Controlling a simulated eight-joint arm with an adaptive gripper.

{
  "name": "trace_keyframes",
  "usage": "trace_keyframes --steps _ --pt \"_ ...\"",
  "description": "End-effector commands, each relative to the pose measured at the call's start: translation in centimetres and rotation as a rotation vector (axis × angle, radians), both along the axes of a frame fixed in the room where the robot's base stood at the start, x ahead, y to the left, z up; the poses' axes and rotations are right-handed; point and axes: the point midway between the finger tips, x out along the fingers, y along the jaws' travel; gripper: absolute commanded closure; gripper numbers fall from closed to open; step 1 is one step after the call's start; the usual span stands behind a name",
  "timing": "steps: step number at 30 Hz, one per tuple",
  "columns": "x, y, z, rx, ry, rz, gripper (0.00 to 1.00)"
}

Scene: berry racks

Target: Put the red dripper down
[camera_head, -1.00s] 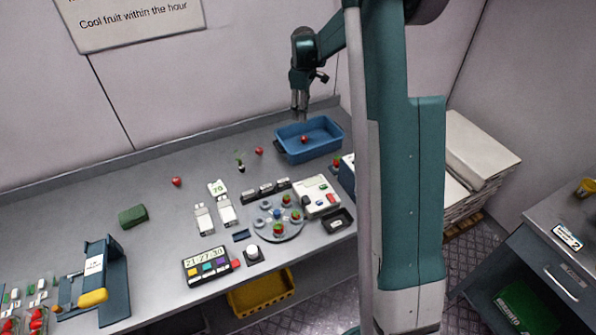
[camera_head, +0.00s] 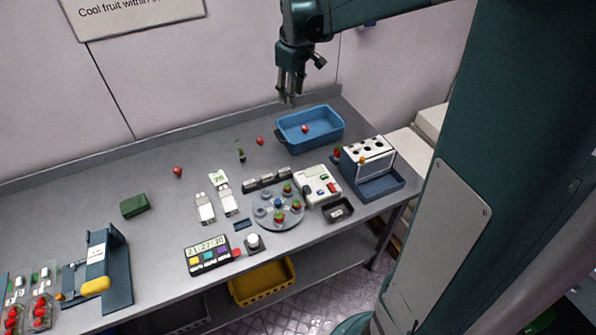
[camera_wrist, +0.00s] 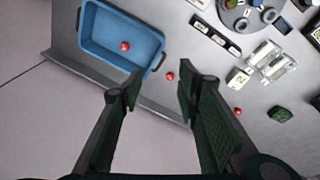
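My gripper (camera_head: 287,101) hangs above the back of the bench, near the left rear side of the blue tub (camera_head: 340,133). In the wrist view my gripper (camera_wrist: 158,90) has its two fingers wide apart with nothing between them. One red berry (camera_head: 305,129) lies in the tub; it also shows in the wrist view (camera_wrist: 125,46). Two more red berries lie loose on the bench, one (camera_head: 260,140) left of the tub and one (camera_head: 178,171) further left. I cannot tell which red thing is the dripper.
A white box with holes (camera_head: 369,152) stands at the right. Scales, a timer (camera_head: 208,255) and a green block (camera_head: 134,206) are on the bench. The back strip of bench is mostly clear.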

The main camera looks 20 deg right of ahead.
Motion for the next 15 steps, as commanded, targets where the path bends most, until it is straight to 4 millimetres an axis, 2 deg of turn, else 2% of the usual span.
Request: trace_keyframes --steps 1,15 --pt "-1.1 0.6 0.6 0.002 -0.01 -0.009 0.67" --pt "-9.1 4.9 3.9 0.034 -0.11 -0.124 0.67"
